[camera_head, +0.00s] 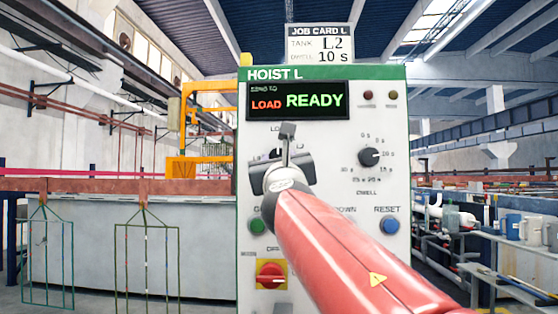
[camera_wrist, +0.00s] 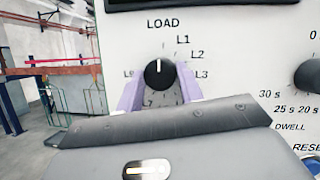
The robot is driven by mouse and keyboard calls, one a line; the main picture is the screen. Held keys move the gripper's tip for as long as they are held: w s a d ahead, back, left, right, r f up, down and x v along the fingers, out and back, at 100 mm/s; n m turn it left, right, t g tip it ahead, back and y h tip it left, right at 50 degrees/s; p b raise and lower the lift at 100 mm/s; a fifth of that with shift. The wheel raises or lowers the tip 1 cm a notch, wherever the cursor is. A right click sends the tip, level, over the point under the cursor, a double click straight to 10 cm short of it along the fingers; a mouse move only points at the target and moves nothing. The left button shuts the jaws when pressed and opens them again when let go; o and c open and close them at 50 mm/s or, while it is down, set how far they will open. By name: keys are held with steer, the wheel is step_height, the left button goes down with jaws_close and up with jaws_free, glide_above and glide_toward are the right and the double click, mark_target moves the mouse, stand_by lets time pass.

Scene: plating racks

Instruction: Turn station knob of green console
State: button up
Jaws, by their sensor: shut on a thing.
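The green-topped console (camera_head: 325,73), labelled HOIST L, stands straight ahead. Its display (camera_head: 297,101) reads LOAD in red and READY in green. The black round station knob (camera_wrist: 158,74) shows in the wrist view with its white mark pointing up to LOAD; L1, L2 and L3 run down its right side. My gripper (camera_wrist: 160,92) is shut on the station knob, one finger on each side. In the head view my gripper (camera_head: 280,157) and arm hide most of the knob. The job card (camera_head: 319,44) on top reads tank L2, dwell 10 s.
The dwell knob (camera_head: 369,157) is to the right of my gripper. Below are a green button (camera_head: 257,226), a blue reset button (camera_head: 390,226) and a red rotary switch (camera_head: 271,274) on yellow. Wire racks (camera_head: 143,255) hang at left; a bench with cups (camera_head: 513,226) is at right.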

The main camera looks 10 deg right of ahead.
steer(key=shift+m, duration=0.3)
steer(key=m+g+h, duration=0.1)
steer(key=m+h, duration=0.2)
steer(key=m, duration=0.3)
steer(key=m+g+h, duration=0.2)
steer(key=m, duration=0.5)
steer(key=a+m+g+h, duration=0.1)
steer(key=m+g+h, duration=0.1)
steer(key=m, duration=0.4)
steer(key=shift+w+r+h+b, duration=0.15)
steer(key=shift+h+b, duration=0.2)
steer(key=shift+h, duration=0.45)
steer(key=m+g+p, duration=0.2)
steer(key=m, duration=0.3)
steer(key=shift+r+m, duration=0.15)
steer(key=shift+m, duration=0.15)
steer(key=m+g+p, duration=0.1)
steer(key=m, duration=0.1)
steer(key=shift+m, duration=0.3)
steer(key=m+g+y, duration=0.1)
steer(key=m, duration=0.3)
steer(key=shift+y+p, duration=0.3)
steer(key=shift+y, duration=0.1)
steer(key=shift+r+m+g+y, duration=0.1)
steer(key=shift+m+g+y, duration=0.45)
steer(key=shift+m, duration=0.95)
steer(key=shift+y, duration=0.35)
